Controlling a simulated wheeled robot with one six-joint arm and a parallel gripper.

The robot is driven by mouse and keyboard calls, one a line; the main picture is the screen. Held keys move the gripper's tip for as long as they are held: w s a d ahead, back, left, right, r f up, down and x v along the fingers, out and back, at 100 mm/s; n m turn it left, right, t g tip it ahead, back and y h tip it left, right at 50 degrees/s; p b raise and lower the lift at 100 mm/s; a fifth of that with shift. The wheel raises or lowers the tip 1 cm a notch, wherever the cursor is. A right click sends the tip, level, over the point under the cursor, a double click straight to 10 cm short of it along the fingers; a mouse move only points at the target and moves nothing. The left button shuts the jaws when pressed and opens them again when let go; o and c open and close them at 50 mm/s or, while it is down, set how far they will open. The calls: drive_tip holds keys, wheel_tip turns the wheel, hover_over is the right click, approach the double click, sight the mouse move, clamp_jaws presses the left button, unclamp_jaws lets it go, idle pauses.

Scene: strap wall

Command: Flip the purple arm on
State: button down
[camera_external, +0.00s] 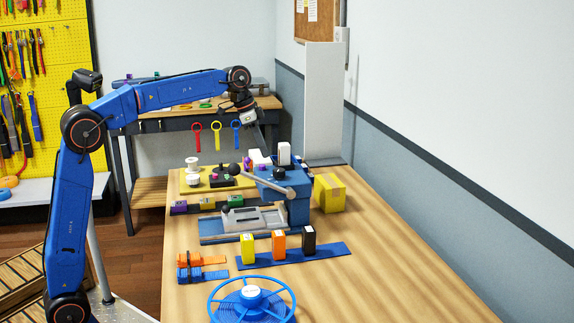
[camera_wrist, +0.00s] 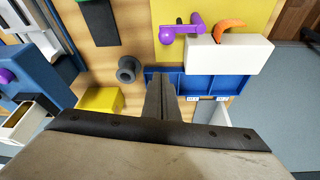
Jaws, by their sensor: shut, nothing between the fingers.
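The purple arm (camera_wrist: 183,30) shows at the top of the wrist view, a short bent lever with rounded ends over a yellow panel (camera_wrist: 228,12). An orange curved arm (camera_wrist: 230,27) is to its right, by a white block (camera_wrist: 231,55). My gripper (camera_wrist: 162,82) is shut and empty, below the purple arm in the wrist view and apart from it. In the external view my gripper (camera_external: 262,147) points down over the far part of the bench, where the white and blue parts crowd around it. I cannot tell its exact height there.
A blue divided tray (camera_wrist: 190,83), a grey round knob (camera_wrist: 129,70) and a yellow box (camera_wrist: 101,101) lie near my fingers in the wrist view. On the wooden bench (camera_external: 350,285) a blue machine with a lever (camera_external: 268,187) stands close. The bench's front right is clear.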

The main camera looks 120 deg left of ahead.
sight(247, 159)
drive_tip(key=shift+s+d+f, duration=0.3)
drive_tip(key=shift+s+d, duration=0.25)
drive_tip(key=shift+s, duration=0.25)
drive_tip(key=shift+s+d+f, duration=0.3)
drive_tip(key=shift+s+d, duration=0.2)
drive_tip(key=shift+s, duration=0.3)
drive_tip(key=shift+s+d+m+h, duration=0.2)
drive_tip(key=shift+d+m+h, duration=0.15)
drive_tip(key=shift+m, duration=0.45)
drive_tip(key=m, duration=0.2)
drive_tip(key=s+d+m+h, duration=0.1)
drive_tip(key=shift+s+d+m+t, duration=0.1)
drive_tip(key=shift+s+m+t, duration=0.1)
drive_tip(key=shift+m+t, duration=0.15)
drive_tip(key=shift+s+d+m+h, duration=0.15)
drive_tip(key=shift+s+m+h, duration=0.35)
drive_tip(key=shift+s+m, duration=0.9)
drive_tip(key=shift+s+d+m+h, duration=0.15)
drive_tip(key=shift+s+m+h, duration=0.3)
drive_tip(key=shift+s+m, duration=0.95)
drive_tip(key=shift+w, duration=0.25)
drive_tip(key=shift+w+a, duration=0.4)
drive_tip(key=shift+a, duration=0.3)
